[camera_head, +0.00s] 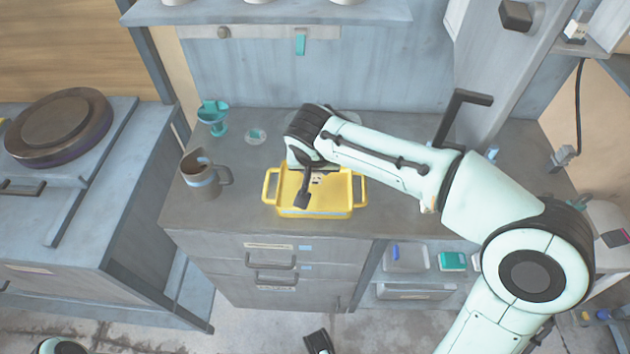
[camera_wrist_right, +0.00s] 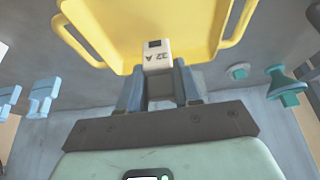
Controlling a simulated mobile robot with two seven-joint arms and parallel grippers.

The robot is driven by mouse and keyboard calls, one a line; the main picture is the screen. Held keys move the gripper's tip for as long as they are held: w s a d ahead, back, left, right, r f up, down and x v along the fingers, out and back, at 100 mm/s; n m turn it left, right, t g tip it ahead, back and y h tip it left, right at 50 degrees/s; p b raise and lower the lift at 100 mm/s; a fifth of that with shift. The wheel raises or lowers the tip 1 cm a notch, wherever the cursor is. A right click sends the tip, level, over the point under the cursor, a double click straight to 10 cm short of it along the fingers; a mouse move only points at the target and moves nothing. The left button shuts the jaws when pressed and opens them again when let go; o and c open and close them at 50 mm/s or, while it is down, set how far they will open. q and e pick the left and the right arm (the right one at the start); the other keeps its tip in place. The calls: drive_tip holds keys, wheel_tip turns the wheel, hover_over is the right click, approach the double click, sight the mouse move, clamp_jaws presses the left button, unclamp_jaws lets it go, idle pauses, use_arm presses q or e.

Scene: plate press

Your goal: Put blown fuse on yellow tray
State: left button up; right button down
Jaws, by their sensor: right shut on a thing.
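The yellow tray (camera_head: 322,214) with two side handles stands on the grey counter; it also fills the top of the right wrist view (camera_wrist_right: 100,25). My right gripper (camera_head: 314,178) is over the tray, its arm coming in from the right. In the right wrist view, my right gripper (camera_wrist_right: 159,85) is shut on the fuse (camera_wrist_right: 157,62), a pale block marked "32 A" with a dark window. The fuse's far end overlaps the tray; I cannot tell whether it touches the tray floor. A dark piece, likely of my left gripper (camera_head: 318,342), shows at the bottom edge; its fingers are unclear.
A brown-grey jug (camera_head: 203,177) stands left of the tray. A teal cup (camera_head: 213,117) and a small clear disc (camera_head: 256,136) are behind it. A round plate press (camera_head: 58,125) is on the left bench. Counter between jug and tray is clear.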

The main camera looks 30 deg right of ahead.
sight(315, 177)
drive_tip(key=shift+f+b, duration=0.5)
drive_tip(key=shift+f, duration=1.85)
drive_tip(key=shift+f, duration=0.1)
drive_tip(key=shift+f, duration=0.1)
drive_tip(key=c, duration=0.8)
unclamp_jaws()
drive_tip(key=shift+r, duration=0.5)
drive_tip(key=p+v, duration=0.2)
drive_tip(key=v, duration=0.9)
drive_tip(key=shift+s+a+r, duration=0.1)
drive_tip(key=shift+s+r, duration=0.05)
drive_tip(key=shift+s, duration=0.05)
